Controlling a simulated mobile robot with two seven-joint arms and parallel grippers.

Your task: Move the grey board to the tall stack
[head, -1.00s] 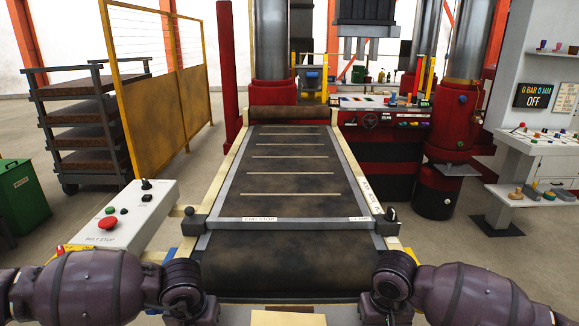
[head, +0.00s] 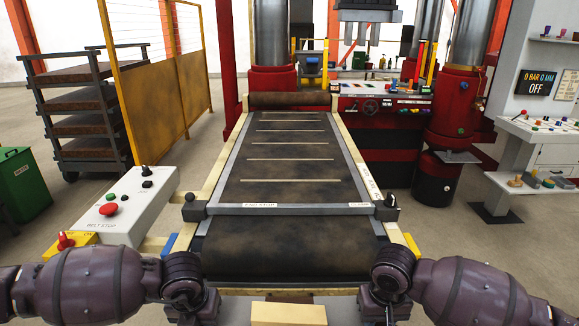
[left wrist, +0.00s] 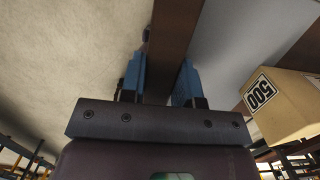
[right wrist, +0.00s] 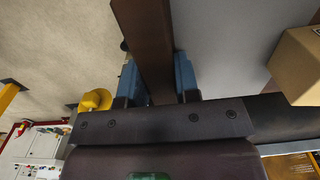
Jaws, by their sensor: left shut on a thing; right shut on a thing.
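My left gripper (left wrist: 158,78) is shut on a long brown edge bar (left wrist: 174,35) in the left wrist view. My right gripper (right wrist: 157,80) is shut on a similar brown bar (right wrist: 145,30) in the right wrist view. A smooth grey surface lies beside the bar in the left wrist view (left wrist: 232,45) and the right wrist view (right wrist: 220,50); it looks like the grey board, mostly out of frame. I cannot make out a tall stack of boards.
A tan box marked 500 (left wrist: 282,100) shows beside the grey surface. A belt conveyor (head: 290,240) with a grey end-stop bar (head: 310,209) lies ahead. A control box (head: 130,205) stands left, a rack (head: 85,100) and yellow fence (head: 175,90) behind. Open floor shows at left.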

